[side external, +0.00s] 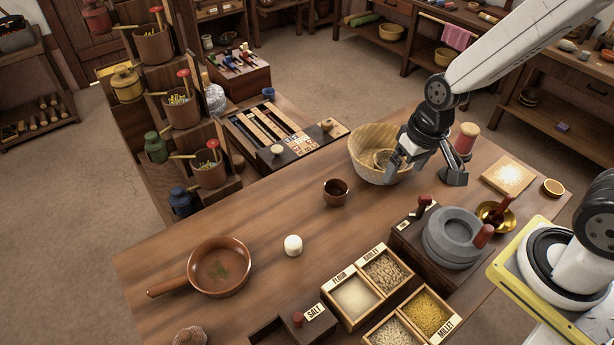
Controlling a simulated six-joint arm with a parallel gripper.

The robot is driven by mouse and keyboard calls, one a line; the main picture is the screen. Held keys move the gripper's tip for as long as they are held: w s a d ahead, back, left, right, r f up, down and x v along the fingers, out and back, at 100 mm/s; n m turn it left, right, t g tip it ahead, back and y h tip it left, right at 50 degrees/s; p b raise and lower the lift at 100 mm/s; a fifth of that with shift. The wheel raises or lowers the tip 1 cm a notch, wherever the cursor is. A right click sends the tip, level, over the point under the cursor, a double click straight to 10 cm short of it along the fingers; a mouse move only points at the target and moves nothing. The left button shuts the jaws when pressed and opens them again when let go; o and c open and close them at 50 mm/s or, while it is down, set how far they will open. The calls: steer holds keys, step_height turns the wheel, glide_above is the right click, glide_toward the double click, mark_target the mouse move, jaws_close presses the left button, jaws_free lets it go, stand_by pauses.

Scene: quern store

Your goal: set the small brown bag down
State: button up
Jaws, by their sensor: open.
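My gripper (424,171) is open at the right side of a woven basket (362,160). One finger is over the basket's inside and the other is outside its right wall, near the table. Nothing shows clearly held between the fingers. A small round tan thing (382,158) shows inside the basket beside the left finger; I cannot tell whether it is the small brown bag. A brownish lumpy thing (190,337) is cut off at the bottom left edge, and I cannot tell what it is either.
A small brown cup (336,192), a grey quern (455,237), grain boxes (352,297) and a brown pan (219,268) stand on the wooden table (265,225). The table's middle left is mostly clear.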

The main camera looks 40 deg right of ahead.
steer(key=shift+s+d+r+n+t+h, duration=0.15)
steer(key=shift+s+d+r+n, duration=0.1)
steer(key=shift+d, duration=0.25)
steer(key=shift+s+d+r+n+t+h, duration=0.2)
steer(key=shift+d+r+n, duration=0.1)
steer(key=shift+d, duration=0.2)
steer(key=shift+s+d+r+n+t+h, duration=0.15)
steer(key=shift+s+d+r+n, duration=0.1)
steer(key=shift+d, duration=0.25)
steer(key=shift+f, duration=0.1)
